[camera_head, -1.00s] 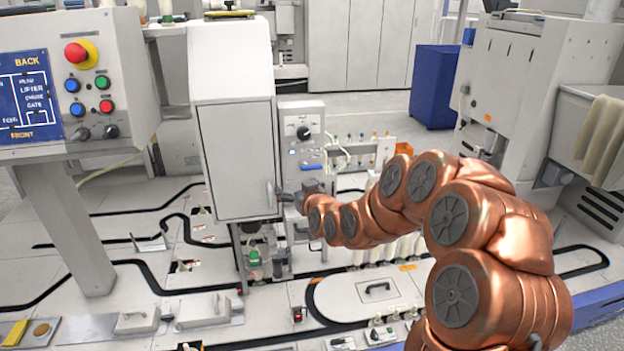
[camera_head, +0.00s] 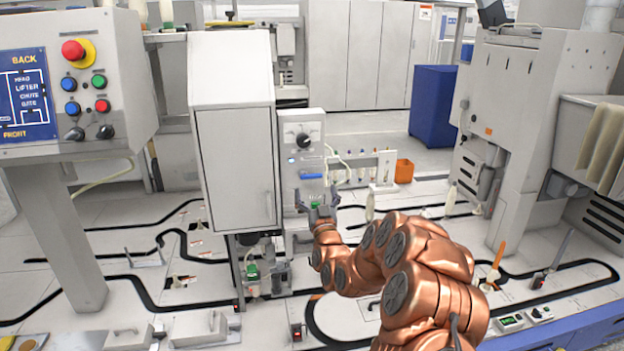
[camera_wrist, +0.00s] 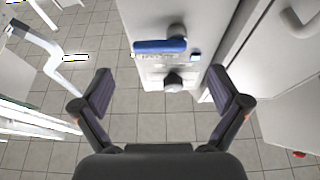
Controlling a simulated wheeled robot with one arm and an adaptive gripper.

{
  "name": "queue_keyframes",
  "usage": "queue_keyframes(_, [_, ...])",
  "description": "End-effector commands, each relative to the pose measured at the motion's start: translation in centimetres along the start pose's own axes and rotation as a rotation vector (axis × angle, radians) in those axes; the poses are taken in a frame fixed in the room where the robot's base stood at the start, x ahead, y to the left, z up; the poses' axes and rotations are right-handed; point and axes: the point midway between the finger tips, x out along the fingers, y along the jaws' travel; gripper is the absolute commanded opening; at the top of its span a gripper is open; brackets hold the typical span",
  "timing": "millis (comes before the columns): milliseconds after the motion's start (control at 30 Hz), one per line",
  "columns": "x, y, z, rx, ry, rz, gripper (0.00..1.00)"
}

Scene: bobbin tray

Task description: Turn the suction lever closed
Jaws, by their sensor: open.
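The narrow white control panel (camera_head: 302,155) stands right of the tall white cabinet. A blue lever (camera_head: 312,176) lies about horizontal on its front, below a black round knob (camera_head: 303,141). My gripper (camera_head: 317,200) is open and empty, with its fingers upward just below the lever in the head view. In the wrist view the blue lever (camera_wrist: 160,46) lies across the panel face, ahead of my open gripper (camera_wrist: 160,90). The dark knob (camera_wrist: 174,82) shows between the fingers there. No finger visibly touches the lever.
The tall white cabinet (camera_head: 235,150) with a door handle stands close to the left of my gripper. A rack of bobbin pegs and an orange bin (camera_head: 404,171) lie right of the panel. Black conveyor tracks cross the white deck below.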

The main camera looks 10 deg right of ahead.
Motion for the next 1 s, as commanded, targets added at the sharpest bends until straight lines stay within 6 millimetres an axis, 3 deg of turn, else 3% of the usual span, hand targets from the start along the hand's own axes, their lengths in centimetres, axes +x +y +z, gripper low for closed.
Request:
queue_keyframes(500, [4.8, 0.0, -0.1, -0.001, 0.003, -0.001, 0.98])
queue_keyframes(1000, [5.7, 0.0, -0.1, 0.0, 0.001, 0.0, 0.98])
